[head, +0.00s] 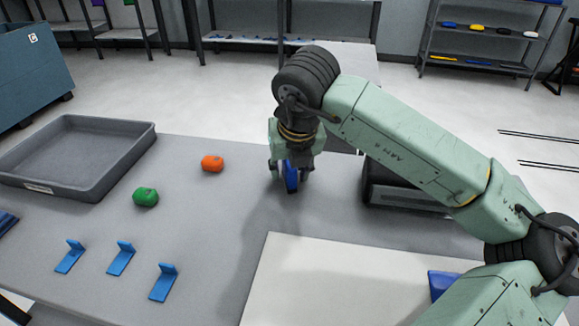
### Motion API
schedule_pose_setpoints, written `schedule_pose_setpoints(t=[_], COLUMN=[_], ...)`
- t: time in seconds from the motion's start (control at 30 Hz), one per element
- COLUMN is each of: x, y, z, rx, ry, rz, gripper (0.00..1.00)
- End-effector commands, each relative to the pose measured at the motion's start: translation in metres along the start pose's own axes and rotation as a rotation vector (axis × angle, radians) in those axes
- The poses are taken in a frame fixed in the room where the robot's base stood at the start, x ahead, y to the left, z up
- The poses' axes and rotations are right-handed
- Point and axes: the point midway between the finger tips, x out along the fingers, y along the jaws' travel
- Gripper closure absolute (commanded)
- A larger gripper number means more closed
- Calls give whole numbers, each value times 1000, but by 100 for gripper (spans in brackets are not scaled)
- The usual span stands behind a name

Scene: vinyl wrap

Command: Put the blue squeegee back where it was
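My gripper (290,182) points down over the grey table, near its middle. A narrow blue object, which looks like the blue squeegee (292,178), stands upright between its fingers, and the fingers appear closed on it. The gripper and wrist hide its upper part. I cannot tell whether its lower end touches the table. Several blue things are in view; three blue L-shaped pieces (121,259) stand in a row at the front left.
A grey tray (125,160) sits at the left. An orange lump (212,163) and a green lump (145,197) lie between it and my gripper. A dark box (385,187) is close right, partly behind my arm. A white sheet (325,285) covers the front; a blue item (439,283) shows beside my arm.

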Motion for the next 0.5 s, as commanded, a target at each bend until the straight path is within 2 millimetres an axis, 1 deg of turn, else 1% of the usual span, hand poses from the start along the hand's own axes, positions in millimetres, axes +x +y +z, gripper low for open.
schedule_pose_setpoints(t=[0.23,0.37,0.47,0.5], x=[-1,-6,-21,-30], y=[0,0,-1,0], z=[0,2,1,1], rx=[0,0,0,-1], ry=[0,-1,-3,-4], rz=[0,-2,-5,-4], gripper=[63,63,63,63])
